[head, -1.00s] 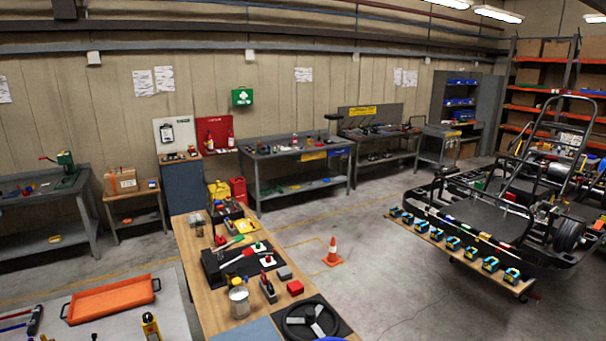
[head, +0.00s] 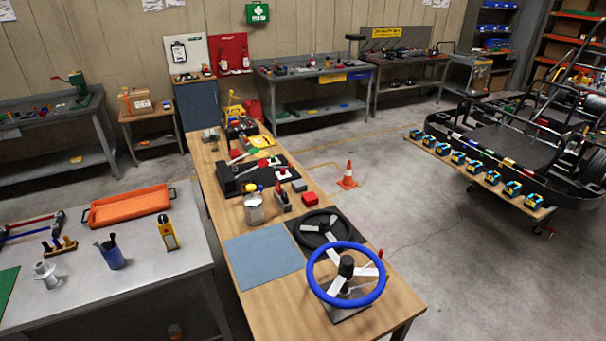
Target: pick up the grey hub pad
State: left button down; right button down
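A small grey block (head: 299,186), which looks like the grey hub pad, lies on the wooden bench (head: 388,312) in the head view. It is near the bench's right edge, just behind a similar red block (head: 310,199). A black steering wheel (head: 299,229) lies on a dark mat in front of them. A blue-rimmed steering wheel (head: 345,246) stands on a mount at the bench's near end. Neither of my grippers is in view.
A white tin (head: 254,209) and a small caddy (head: 281,198) stand left of the blocks. A blue-grey mat (head: 264,249) lies bare in front. A grey table (head: 120,292) with an orange tray (head: 128,219) is at left. Floor right of the bench is clear around a cone (head: 347,178).

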aim_at(298, 186)
jog(key=z, duration=2.1)
jog(key=i, duration=3.5)
jog(key=u, duration=2.85)
jog(key=i, duration=2.5)
